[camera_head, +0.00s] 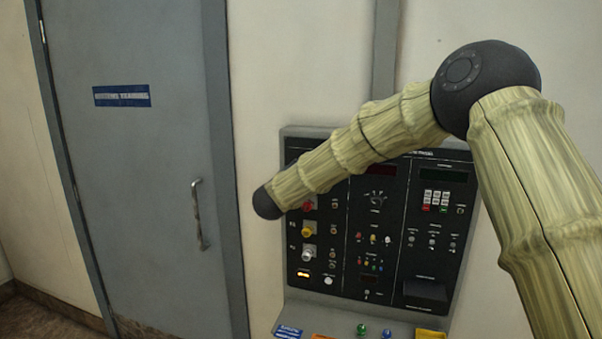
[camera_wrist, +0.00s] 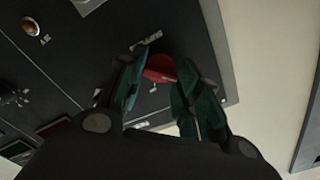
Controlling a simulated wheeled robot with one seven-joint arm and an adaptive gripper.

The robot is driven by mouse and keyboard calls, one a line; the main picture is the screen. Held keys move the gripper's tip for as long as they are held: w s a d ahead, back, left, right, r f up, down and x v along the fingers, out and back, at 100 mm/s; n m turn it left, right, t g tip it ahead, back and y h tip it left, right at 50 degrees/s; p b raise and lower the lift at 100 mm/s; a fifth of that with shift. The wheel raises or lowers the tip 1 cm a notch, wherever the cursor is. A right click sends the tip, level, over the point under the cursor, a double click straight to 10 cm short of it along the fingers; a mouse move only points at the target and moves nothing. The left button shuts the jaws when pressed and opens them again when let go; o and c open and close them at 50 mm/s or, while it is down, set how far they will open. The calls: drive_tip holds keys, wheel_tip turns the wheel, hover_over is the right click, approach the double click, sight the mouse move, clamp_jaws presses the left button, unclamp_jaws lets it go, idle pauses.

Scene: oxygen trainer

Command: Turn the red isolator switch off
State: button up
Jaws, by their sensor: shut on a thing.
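The black control panel (camera_head: 418,205) stands against the wall and fills the middle of the head view. Its red isolator switch (camera_head: 309,204) is on the left column, just below the end of my arm. In the wrist view the red switch (camera_wrist: 160,68) sits between the two dark teal fingers of my gripper (camera_wrist: 157,88). My gripper is shut on it, and the fingers cover its sides. The switch's exact angle is hard to tell. In the head view my gripper is hidden behind my arm.
A yellow knob (camera_head: 307,230) and a pale knob (camera_head: 307,255) sit below the red switch. Several small buttons and a keypad are to the right. A grey door (camera_head: 140,150) is on the left.

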drive_tip(key=shift+f, duration=0.2)
drive_tip(key=o, duration=1)
drive_tip(key=shift+s+r, duration=0.1)
drive_tip(key=shift+s, duration=0.05)
drive_tip(key=v, duration=1.1)
drive_tip(key=shift+s+a, duration=0.15)
drive_tip(key=shift+s, duration=0.2)
